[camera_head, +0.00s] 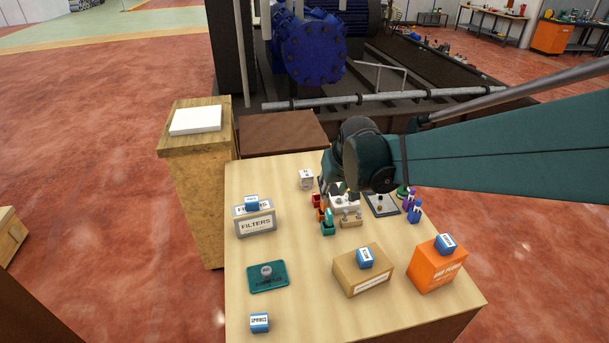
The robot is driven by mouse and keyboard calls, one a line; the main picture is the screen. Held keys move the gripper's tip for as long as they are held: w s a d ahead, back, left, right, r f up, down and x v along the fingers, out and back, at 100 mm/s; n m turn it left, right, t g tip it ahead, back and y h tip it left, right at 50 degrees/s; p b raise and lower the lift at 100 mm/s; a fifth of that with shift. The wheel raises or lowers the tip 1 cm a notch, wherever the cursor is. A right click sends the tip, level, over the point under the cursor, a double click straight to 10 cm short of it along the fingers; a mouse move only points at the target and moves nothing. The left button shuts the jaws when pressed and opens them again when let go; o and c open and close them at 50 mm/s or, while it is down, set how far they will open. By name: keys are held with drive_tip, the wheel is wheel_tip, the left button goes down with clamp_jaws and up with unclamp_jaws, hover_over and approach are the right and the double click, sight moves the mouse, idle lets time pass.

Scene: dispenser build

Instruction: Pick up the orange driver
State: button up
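A small orange item (320,214), possibly the orange driver, stands on the wooden table (300,300) between a red item (317,200) and a teal item (328,223). It is too small here to make out its shape fully. My gripper (335,196) is low over the table, just behind and right of these items. My dark arm link covers much of it. I cannot tell whether its fingers are open or shut, or whether they touch anything.
A filters box (256,223), teal pad (268,277), blue-white block (260,323), cardboard box (362,271) and orange box (436,266) stand around the table. Purple and blue items (414,211) are at right. Bare tabletop lies at front centre.

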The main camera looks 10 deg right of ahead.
drive_tip(key=w+d+f+g, duration=0.1)
drive_tip(key=w+f, duration=0.9)
drive_tip(key=shift+w+d+f, duration=0.2)
drive_tip(key=shift+w+d, duration=0.05)
drive_tip(key=shift+w, duration=0.15)
drive_tip(key=shift+x, duration=1.3)
drive_tip(key=shift+f, duration=0.15)
drive_tip(key=shift+x, duration=2.45)
drive_tip(key=shift+w, duration=0.1)
drive_tip(key=shift+c, duration=0.4)
clamp_jaws()
